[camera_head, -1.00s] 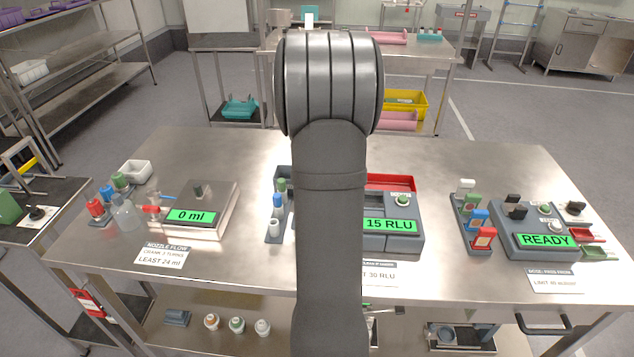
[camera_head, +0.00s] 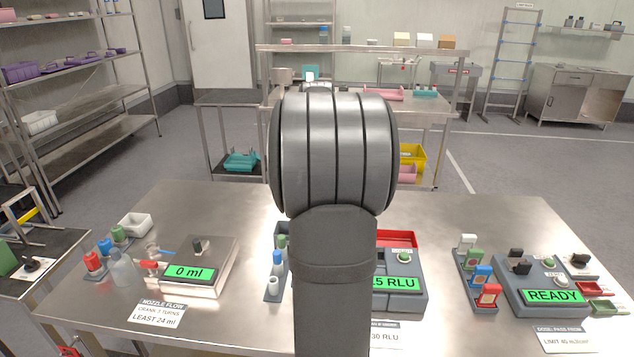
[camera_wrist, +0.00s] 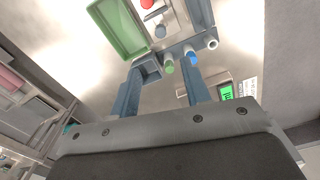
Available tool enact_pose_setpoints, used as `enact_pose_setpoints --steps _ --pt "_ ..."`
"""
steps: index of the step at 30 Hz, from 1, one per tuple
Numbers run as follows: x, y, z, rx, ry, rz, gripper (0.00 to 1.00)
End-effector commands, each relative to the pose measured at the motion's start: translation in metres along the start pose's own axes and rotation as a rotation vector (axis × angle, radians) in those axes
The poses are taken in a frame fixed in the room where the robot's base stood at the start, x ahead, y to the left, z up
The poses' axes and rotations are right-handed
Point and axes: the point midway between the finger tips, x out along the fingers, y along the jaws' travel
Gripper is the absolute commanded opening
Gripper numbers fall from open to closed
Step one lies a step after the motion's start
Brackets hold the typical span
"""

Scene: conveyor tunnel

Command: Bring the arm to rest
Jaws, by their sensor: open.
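My arm's large dark grey links stand upright in the middle of the head view and hide my gripper there. In the wrist view my gripper (camera_wrist: 160,62) shows two blue-grey fingers spread apart, with nothing held between them. It hangs above the bench, near a rack with green (camera_wrist: 169,66), blue (camera_wrist: 191,57) and white (camera_wrist: 212,44) capped vials. A green tray (camera_wrist: 121,28) lies beyond the left finger. In the head view the arm covers part of the reader (camera_head: 407,300), whose display is partly hidden.
The steel bench (camera_head: 345,225) carries a nozzle box reading 0 ml (camera_head: 200,268) at left and a box reading READY (camera_head: 545,285) at right. Capped bottles (camera_head: 93,262) and several coloured blocks (camera_head: 475,270) stand beside them. Bare bench lies between the stations. A second table stands behind.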

Motion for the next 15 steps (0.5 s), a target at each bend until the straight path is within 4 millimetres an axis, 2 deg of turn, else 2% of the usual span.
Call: enact_pose_setpoints --steps 5,15 --pt "-0.0102 -0.0001 0.0000 0.000 0.000 0.001 0.43" --pt "-0.0093 -0.0001 0.0000 0.000 0.000 0.000 0.43"
